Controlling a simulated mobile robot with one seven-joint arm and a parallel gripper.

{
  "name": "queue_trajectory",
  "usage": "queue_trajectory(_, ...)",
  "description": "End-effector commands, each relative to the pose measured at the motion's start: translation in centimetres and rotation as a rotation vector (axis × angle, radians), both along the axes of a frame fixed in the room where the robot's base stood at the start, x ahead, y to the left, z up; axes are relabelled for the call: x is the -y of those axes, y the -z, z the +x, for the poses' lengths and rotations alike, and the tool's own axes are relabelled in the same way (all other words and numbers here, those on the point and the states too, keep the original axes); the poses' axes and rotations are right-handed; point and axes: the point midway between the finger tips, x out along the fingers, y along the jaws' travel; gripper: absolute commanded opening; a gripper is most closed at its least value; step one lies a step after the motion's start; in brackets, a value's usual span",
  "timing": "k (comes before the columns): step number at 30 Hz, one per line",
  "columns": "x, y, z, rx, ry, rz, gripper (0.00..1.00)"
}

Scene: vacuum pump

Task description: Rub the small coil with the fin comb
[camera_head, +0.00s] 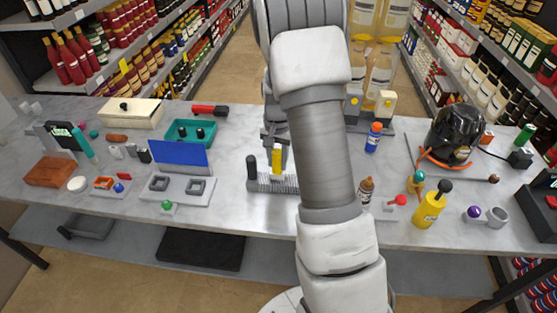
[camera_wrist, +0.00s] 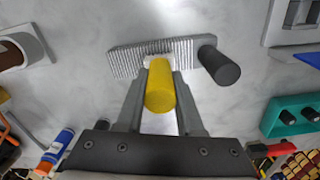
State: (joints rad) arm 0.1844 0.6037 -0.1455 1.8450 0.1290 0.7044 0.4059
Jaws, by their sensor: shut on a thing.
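The small coil (camera_head: 264,184) is a grey block with thin upright fins, lying on the table in front of my arm. It also shows in the wrist view (camera_wrist: 125,62), with a dark upright cylinder (camera_wrist: 218,66) at one end. The fin comb (camera_wrist: 160,90) has a yellow handle, which also shows in the head view (camera_head: 277,160). My gripper (camera_wrist: 158,80) is shut on the yellow handle, one finger on each side. The comb's pale head is at the middle of the coil's fins; I cannot tell whether it touches them. My arm covers the coil's right end in the head view.
A blue panel (camera_head: 179,153) and a grey plate with square frames (camera_head: 178,187) stand to the left. A teal tray (camera_head: 190,132) is behind them. A brown bottle (camera_head: 366,190) and a yellow container (camera_head: 429,208) stand to the right. Bare tabletop lies in front of the coil.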

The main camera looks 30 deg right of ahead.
Motion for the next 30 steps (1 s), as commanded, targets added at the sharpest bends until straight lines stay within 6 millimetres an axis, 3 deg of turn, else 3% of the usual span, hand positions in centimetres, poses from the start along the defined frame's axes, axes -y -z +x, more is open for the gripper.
queue_trajectory(1, 0.1, -2.0, 0.1, 0.008, 0.001, -0.002, 0.00)
queue_trajectory(18, 0.6, -7.0, 0.0, 0.003, -0.004, -0.001, 0.00)
queue_trajectory(30, 0.7, -7.7, 0.0, 0.003, -0.004, -0.001, 0.00)
